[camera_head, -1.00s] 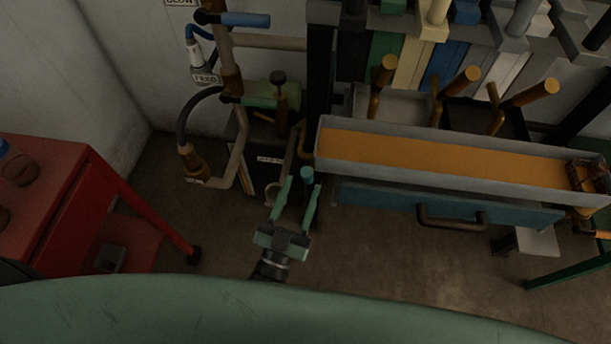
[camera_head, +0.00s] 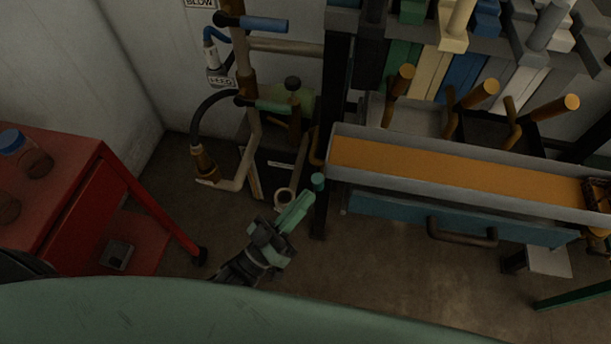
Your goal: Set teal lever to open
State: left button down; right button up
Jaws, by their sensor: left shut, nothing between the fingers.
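The teal lever (camera_head: 274,106) sticks out to the right, roughly level, from its black pivot on the brown and cream pipe (camera_head: 246,70) at the back wall. It lies crosswise to the upright pipe. My left gripper (camera_head: 305,198) has green fingers closed together with nothing between them. It points up and to the right, below the lever in the picture and apart from it. Its fingertips appear close to a small teal-topped post (camera_head: 318,182); I cannot tell whether they touch. My right gripper is not in view.
A blue lever (camera_head: 264,24) sits higher on the pipe, near a sign. A black hose (camera_head: 197,122) loops left of the pipe. A long tray with an orange bed (camera_head: 430,168) and a blue drawer (camera_head: 400,217) stand right. A red cart (camera_head: 75,200) stands left. Floor between is open.

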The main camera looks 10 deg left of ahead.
pick_arm(q)
jog(key=w+a+n+g+h, duration=0.4)
jog(key=w+a+g+h, duration=0.15)
jog(key=a+g, duration=0.4)
jog(key=r+p+x, duration=0.1)
jog(key=p+x, duration=0.1)
jog(key=x, duration=0.8)
jog(key=s+f, duration=0.2)
jog(key=s, duration=0.1)
jog(key=shift+s+d+y, duration=0.15)
jog(key=shift+s+y, duration=0.05)
jog(key=shift+y, duration=0.05)
